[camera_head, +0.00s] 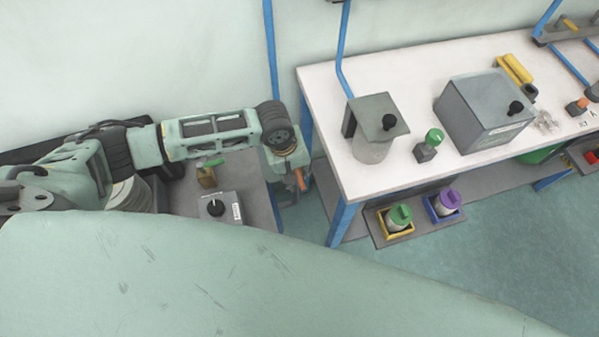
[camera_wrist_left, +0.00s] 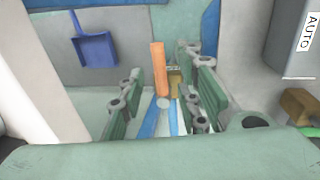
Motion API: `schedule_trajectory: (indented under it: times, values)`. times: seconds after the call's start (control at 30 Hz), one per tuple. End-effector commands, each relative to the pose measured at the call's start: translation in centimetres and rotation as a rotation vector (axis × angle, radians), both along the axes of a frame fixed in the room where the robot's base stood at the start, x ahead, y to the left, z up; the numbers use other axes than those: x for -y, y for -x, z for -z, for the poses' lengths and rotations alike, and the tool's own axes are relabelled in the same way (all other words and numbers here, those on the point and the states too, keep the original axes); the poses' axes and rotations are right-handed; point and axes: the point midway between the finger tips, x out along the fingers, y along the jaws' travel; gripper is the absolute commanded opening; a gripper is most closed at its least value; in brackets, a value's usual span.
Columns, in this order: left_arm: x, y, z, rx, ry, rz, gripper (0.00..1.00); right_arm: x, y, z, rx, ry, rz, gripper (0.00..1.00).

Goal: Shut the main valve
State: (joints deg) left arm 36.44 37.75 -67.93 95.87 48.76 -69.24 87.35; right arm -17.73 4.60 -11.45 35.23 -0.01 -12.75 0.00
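An orange lever (camera_head: 300,179) shows beside the left end of the white bench. In the left wrist view the orange lever (camera_wrist_left: 158,68) stands upright with a small brass-coloured part (camera_wrist_left: 174,82) beside it; I take this as the main valve. My left gripper (camera_wrist_left: 163,108) is open, its green fingers spread, with the lever showing in the gap between them. I cannot tell whether they touch it. My right gripper is out of view.
A grey box with a black knob (camera_head: 216,208) stands near the green-handled valve.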

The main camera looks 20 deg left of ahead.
Motion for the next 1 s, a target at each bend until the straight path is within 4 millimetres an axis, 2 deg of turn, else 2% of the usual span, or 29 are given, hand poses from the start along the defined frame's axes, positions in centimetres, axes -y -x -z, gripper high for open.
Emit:
schedule_trajectory:
  times: [0.2,0.5,0.83,1.0]
  values:
    - [0.3,-0.2,1.9,-0.001,0.000,0.000,0.31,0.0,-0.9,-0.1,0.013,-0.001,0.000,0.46]
    - [0.4,-0.2,2.1,0.001,0.001,0.001,0.30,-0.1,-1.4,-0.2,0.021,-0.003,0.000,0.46]
    - [0.4,-0.2,2.1,0.001,0.001,0.001,0.01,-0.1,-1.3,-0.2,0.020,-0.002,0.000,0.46]
    - [0.4,-0.2,2.1,0.001,0.001,0.001,0.00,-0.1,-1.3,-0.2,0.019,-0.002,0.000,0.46]
